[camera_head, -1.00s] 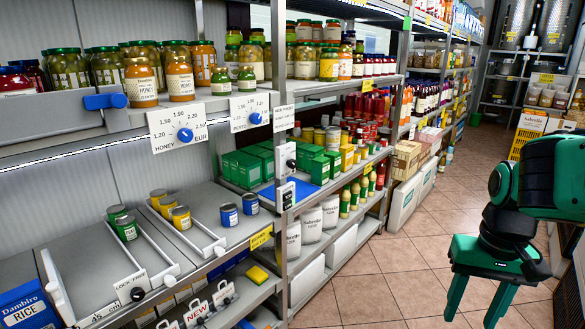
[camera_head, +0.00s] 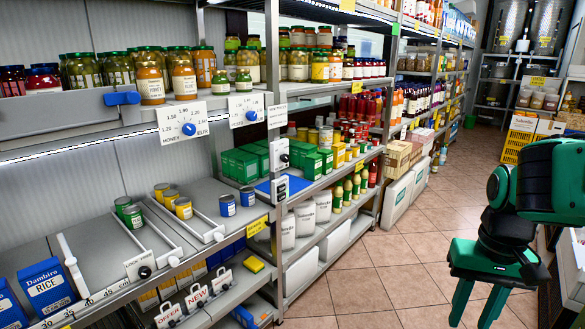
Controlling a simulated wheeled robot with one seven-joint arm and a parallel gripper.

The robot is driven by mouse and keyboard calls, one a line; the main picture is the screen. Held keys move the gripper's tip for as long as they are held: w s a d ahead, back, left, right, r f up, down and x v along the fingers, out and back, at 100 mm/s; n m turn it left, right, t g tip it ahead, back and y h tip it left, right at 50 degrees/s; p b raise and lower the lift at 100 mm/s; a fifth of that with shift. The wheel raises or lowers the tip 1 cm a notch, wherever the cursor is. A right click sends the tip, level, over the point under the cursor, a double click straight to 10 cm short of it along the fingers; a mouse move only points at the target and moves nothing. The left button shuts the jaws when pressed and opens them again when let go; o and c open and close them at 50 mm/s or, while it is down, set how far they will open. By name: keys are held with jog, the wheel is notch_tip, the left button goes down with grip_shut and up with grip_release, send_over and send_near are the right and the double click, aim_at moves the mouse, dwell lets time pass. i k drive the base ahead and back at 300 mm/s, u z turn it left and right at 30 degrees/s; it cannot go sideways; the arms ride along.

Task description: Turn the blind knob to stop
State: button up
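Several knobs show on the shelving at left, and I cannot read which one belongs to the blind. A black knob sits on a white plate (camera_head: 279,155) on the upright post. Another black knob (camera_head: 145,272) is by a small label at the lower shelf's front edge. Blue knobs sit on two price dials, the honey dial (camera_head: 183,124) and the dial to its right (camera_head: 246,109). My gripper (camera_head: 478,302) is at the lower right over the aisle floor, fingers apart and empty, well away from every knob. Its fingertips are near the bottom edge.
Jars and cans fill the shelves; a rice box (camera_head: 46,286) stands at lower left. White sliding dividers (camera_head: 72,262) lie on the lower shelf. Sign cards (camera_head: 196,297) stick out below it. The tiled aisle (camera_head: 395,270) is clear between the shelving and my arm.

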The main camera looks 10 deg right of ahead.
aim_at(284, 158)
jog(key=u, duration=0.05)
jog(key=i, duration=1.15)
jog(key=z, duration=0.6)
